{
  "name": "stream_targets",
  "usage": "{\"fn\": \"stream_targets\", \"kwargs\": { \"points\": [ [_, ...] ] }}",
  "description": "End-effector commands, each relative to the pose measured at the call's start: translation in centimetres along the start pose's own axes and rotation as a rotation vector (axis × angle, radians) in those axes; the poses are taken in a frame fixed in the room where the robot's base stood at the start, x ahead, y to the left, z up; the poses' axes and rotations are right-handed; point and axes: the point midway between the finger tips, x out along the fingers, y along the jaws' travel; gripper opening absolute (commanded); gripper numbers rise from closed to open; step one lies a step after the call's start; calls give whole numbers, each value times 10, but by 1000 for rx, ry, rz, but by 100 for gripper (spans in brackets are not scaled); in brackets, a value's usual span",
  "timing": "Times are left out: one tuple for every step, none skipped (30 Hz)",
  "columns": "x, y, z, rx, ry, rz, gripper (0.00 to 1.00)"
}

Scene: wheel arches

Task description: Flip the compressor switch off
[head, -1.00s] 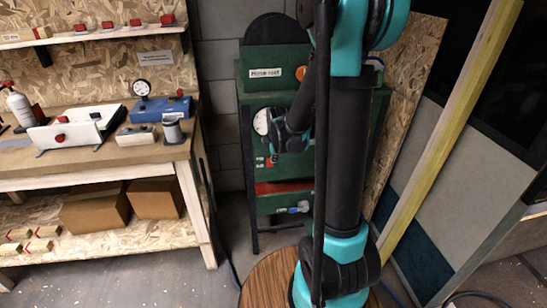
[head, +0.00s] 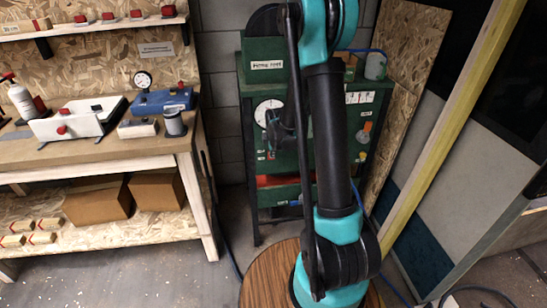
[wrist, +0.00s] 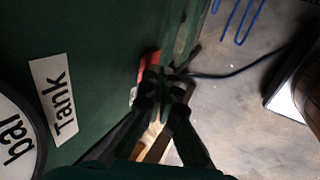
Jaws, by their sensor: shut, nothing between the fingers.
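The green compressor cabinet (head: 252,95) stands behind my arm in the head view, with a white round gauge (head: 267,108) on its front. The wrist view shows its green face (wrist: 95,65) close up, with a "Tank" label (wrist: 54,95) and part of the gauge (wrist: 12,135). My gripper (wrist: 167,74) is shut and empty, beside a red part (wrist: 148,62) on the green face; I cannot tell whether they touch or whether this is the switch. In the head view my gripper (head: 272,136) is a dark shape before the panel, partly hidden by my arm.
A workbench (head: 150,150) with tools stands at the left, cardboard boxes (head: 97,203) below it. A yellowish timber post (head: 440,150) leans at the right. A round wooden top (head: 262,275) is at the front. Wrist view: a blue hose (wrist: 240,25) lies on the floor.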

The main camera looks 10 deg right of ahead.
Motion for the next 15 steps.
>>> {"fn": "stream_targets", "kwargs": {
  "points": [
    [1,2,0,0,0,0,0],
    [1,2,0,0,0,0,0],
    [1,3,0,0,0,0,0],
    [1,3,0,0,0,0,0],
    [1,3,0,0,0,0,0],
    [1,3,0,0,0,0,0],
    [1,3,0,0,0,0,0],
    [1,3,0,0,0,0,0],
    [1,3,0,0,0,0,0],
    [1,3,0,0,0,0,0],
    [1,3,0,0,0,0,0],
    [1,4,0,0,0,0,0],
    [1,7,0,1,0,0,0],
    [2,10,0,1,0,0,0],
    [3,14,0,1,0,-7,0]
  ]
}}
